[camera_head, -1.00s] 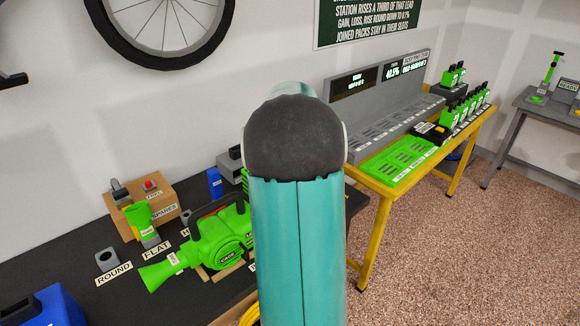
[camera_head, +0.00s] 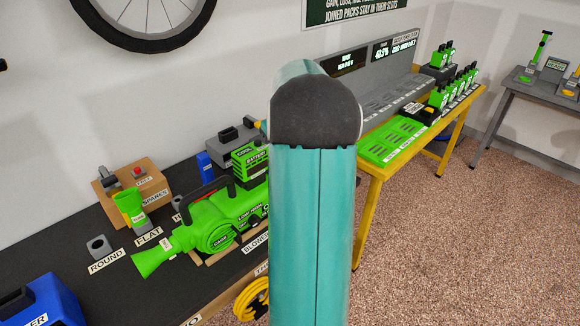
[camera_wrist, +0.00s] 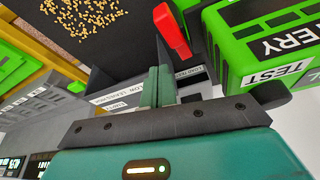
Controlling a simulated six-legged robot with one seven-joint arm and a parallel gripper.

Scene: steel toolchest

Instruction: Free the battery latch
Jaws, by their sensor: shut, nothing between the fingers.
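In the wrist view a green block (camera_wrist: 268,42) labelled with the letters ERY and TEST fills the upper right. A red lever (camera_wrist: 172,32) stands beside it, left of the block; I cannot tell whether it is the latch. My gripper (camera_wrist: 157,82) is shut and empty, its fingertips just below the red lever, apart from the block. In the head view my arm hides the gripper.
A yellow table (camera_head: 365,215) with several green packs stands right. The floor at right is clear.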

